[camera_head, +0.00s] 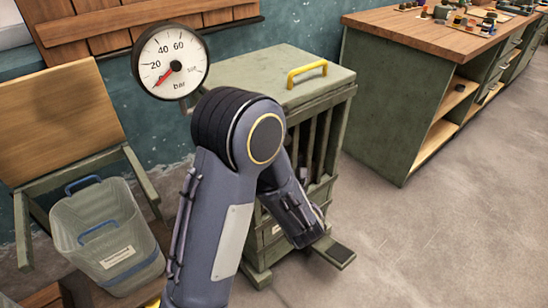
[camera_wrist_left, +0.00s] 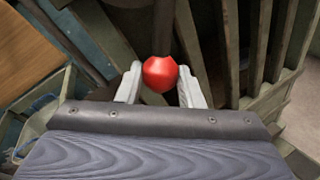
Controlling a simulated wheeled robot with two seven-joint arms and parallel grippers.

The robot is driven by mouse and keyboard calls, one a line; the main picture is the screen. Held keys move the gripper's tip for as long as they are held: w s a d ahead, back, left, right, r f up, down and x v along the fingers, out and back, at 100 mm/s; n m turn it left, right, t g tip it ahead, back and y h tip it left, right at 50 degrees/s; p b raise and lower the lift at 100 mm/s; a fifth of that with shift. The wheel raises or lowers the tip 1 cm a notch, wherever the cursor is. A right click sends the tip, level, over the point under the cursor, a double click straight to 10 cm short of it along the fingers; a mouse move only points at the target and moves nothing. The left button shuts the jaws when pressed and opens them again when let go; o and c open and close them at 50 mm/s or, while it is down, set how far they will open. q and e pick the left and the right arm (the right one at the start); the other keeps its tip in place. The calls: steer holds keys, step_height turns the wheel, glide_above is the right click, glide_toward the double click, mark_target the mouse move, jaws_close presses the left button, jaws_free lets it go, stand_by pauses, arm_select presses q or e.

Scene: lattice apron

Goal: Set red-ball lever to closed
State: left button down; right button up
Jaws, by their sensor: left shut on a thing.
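The red ball (camera_wrist_left: 160,74) of the lever is in the left wrist view, on the end of a dark rod (camera_wrist_left: 162,30) that runs up out of the picture. The two pale fingers of my left gripper (camera_wrist_left: 160,70) stand on either side of the ball and are shut on it. In the head view my left arm hides the ball, the lever and the gripper. I cannot read the lever's open or closed position from these views. My right gripper is not in view.
A slatted green cabinet (camera_head: 318,82) with a yellow handle (camera_head: 307,72) stands behind my arm. A gauge (camera_head: 190,52) shows its red needle low. A clear bin (camera_head: 108,235) stands at left. A workbench (camera_head: 385,115) stands at right, with open floor (camera_head: 440,240) before it.

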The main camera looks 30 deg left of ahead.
arm_select(q)
steer(key=s+a+r+m+g+p, duration=0.1)
steer(key=r+m+p, duration=0.3)
steer(key=p, duration=0.7)
steer(key=s+r+m+g+p, duration=0.3)
steer(key=r+m+g+p, duration=0.1)
steer(key=p, duration=0.8)
steer(key=shift+a+r+m+g+y, duration=0.3)
steer(key=shift+a+r+y, duration=0.1)
steer(key=shift+r, duration=0.25)
steer(key=shift+s, duration=0.1)
steer(key=c, duration=1)
jaws_free()
steer(key=v, duration=0.7)
steer(key=shift+s+d+r+b, duration=0.15)
steer(key=shift+d+r+b, duration=0.05)
steer(key=shift+d+b, duration=0.15)
